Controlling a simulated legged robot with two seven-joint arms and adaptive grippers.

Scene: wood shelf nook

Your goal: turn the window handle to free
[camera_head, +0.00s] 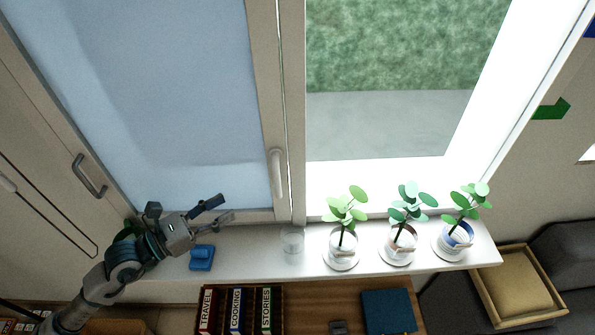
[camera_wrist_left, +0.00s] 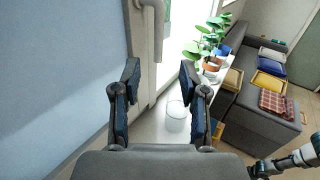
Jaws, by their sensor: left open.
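The window handle (camera_head: 277,170) is a pale grey lever on the middle frame of the window, hanging downward in the head view. It also shows at the top of the left wrist view (camera_wrist_left: 158,35). My left gripper (camera_head: 222,208) is open and empty, below and to the left of the handle, apart from it. In the left wrist view its two dark fingers (camera_wrist_left: 160,73) stand wide apart, with the handle beyond them. Part of my right arm shows at the lower right of that view, with a small dark end (camera_wrist_left: 262,168) whose jaws I cannot make out.
On the white sill (camera_head: 245,262) stand a blue object (camera_head: 201,258), a clear glass (camera_head: 292,246) and several potted plants (camera_head: 341,240). Labelled books (camera_head: 236,310) and a dark blue book (camera_head: 388,311) lie below the sill. The space between my left gripper and the handle looks clear.

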